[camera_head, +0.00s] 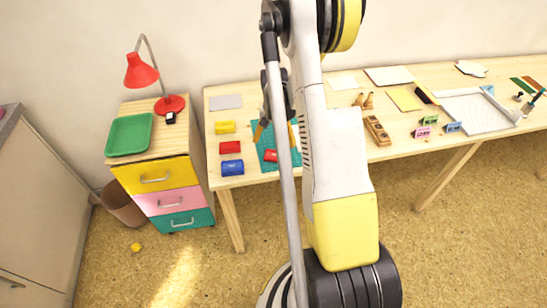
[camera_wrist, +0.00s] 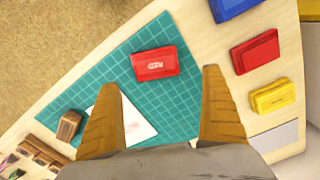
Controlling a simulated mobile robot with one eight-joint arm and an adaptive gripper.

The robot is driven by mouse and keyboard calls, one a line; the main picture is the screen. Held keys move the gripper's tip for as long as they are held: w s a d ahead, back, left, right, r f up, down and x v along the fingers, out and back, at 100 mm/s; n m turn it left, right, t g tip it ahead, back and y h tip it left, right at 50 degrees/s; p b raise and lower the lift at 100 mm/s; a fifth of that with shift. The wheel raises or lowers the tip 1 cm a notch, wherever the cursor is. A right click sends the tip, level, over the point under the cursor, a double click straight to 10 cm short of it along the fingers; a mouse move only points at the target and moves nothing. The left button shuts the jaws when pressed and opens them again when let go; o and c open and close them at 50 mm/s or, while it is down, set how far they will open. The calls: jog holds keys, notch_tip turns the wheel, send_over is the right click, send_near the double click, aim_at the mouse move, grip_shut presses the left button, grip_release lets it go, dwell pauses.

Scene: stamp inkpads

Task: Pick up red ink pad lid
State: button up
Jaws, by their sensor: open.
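A red rectangular lid with white lettering (camera_wrist: 154,64) lies flat on the teal cutting mat (camera_wrist: 110,72) in the wrist view. In the head view, the red lid (camera_head: 271,156) is partly hidden behind my arm. My gripper (camera_wrist: 160,82) is open and empty, its two tan fingers spread wide. In the wrist view the lid appears just beyond the fingertips, between their lines and nearer the left one. My gripper also shows in the head view (camera_head: 275,133), above the mat. A second red block (camera_wrist: 255,52), the pad, lies on the wood to the right.
A blue pad (camera_wrist: 232,7) and a yellow pad (camera_wrist: 273,96) flank the second red one. White paper (camera_wrist: 135,125) lies on the mat under the fingers, with a wooden stamp (camera_wrist: 68,126) nearby. A drawer cabinet (camera_head: 160,178) with a green tray (camera_head: 130,135) stands left of the table.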

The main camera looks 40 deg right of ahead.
aim_at(276, 153)
jog(key=f, duration=0.2)
jog(key=f+b, duration=0.1)
jog(key=f, duration=0.1)
jog(key=f+b, duration=0.1)
jog(key=f, duration=0.1)
jog(key=shift+s, duration=0.35)
jog(key=shift+r, duration=0.15)
jog(key=c, duration=0.9)
